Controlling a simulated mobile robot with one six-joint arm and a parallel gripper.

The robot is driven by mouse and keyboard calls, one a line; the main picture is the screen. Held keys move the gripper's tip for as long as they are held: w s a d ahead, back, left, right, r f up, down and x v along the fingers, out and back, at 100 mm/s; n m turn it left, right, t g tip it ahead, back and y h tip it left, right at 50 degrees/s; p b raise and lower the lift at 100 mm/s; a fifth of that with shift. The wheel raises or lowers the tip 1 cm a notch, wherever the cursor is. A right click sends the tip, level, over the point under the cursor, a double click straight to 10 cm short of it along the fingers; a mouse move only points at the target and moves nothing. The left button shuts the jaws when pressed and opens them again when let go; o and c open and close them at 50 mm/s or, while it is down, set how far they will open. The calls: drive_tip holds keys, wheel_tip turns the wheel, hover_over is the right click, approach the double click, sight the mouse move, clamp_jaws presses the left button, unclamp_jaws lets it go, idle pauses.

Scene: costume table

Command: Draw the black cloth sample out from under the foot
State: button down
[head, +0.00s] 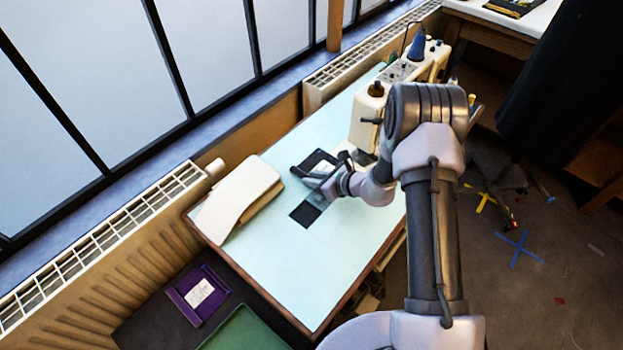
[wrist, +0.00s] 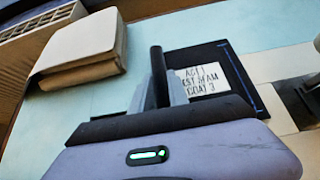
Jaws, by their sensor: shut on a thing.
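The black cloth sample (head: 318,158) lies flat on the pale table, with a white lettered label on top. In the wrist view the cloth (wrist: 207,57) has a blue line along its right side. My gripper (head: 297,172) is shut on the cloth's near edge; its fingers (wrist: 161,82) stand just left of the label. The cream sewing machine (head: 378,108) stands behind and to the right. In the head view my arm hides its foot. In the wrist view a dark machine part (wrist: 300,100) is at the right, with a pale strip between it and the cloth.
A cream folded stack (head: 238,195) lies on the table (head: 325,265) to the left. A dark square (head: 305,214) shows on the table in front of my gripper. A purple folder (head: 185,300) and a green tray (head: 245,330) are lower left. The table's near part is clear.

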drive_tip(key=shift+w+d, duration=0.1)
drive_tip(key=c, duration=1.2)
unclamp_jaws()
drive_tip(key=p+v, duration=0.4)
drive_tip(key=v, duration=1.3)
drive_tip(key=shift+d+r+p, duration=0.1)
drive_tip(key=shift+r+p, duration=0.05)
drive_tip(key=shift+p, duration=0.2)
